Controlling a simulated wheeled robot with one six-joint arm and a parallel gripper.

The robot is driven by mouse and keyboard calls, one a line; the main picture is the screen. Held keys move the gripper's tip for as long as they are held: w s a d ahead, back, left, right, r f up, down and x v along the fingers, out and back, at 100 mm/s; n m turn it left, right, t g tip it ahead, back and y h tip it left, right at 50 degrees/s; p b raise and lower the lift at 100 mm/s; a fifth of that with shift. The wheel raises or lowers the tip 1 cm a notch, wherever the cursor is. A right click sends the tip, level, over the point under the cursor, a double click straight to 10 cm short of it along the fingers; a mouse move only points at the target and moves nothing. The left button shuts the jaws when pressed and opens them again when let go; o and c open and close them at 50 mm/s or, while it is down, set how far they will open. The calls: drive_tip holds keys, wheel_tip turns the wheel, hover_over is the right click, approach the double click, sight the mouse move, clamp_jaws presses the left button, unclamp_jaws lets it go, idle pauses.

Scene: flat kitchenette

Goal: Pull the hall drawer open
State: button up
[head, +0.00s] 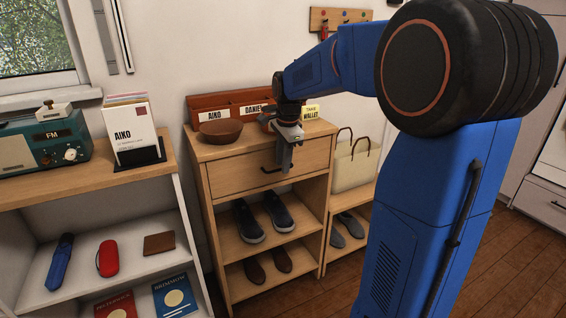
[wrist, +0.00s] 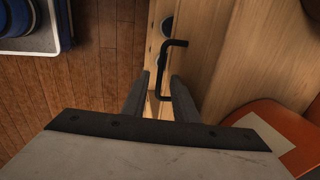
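The hall drawer (head: 232,180) is a light wood drawer front below the top of a wooden cabinet. It looks closed, flush with the cabinet. Its dark bar handle (head: 268,171) is partly hidden by my gripper (head: 286,160), which points down in front of the drawer. In the wrist view the black handle (wrist: 178,43) runs down between the fingertips of my gripper (wrist: 160,85). The fingers stand apart on either side of the bar, and I cannot tell whether either touches it.
A brown bowl (head: 221,131) and a labelled letter rack (head: 223,103) stand on the cabinet top. Shoes (head: 249,222) sit on the shelves below. A white shelf unit (head: 177,235) stands left, a cream bag (head: 355,168) right. Wooden floor (head: 480,270) lies in front.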

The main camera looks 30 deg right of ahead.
drive_tip(key=shift+f, duration=0.15)
clamp_jaws()
idle(1.4)
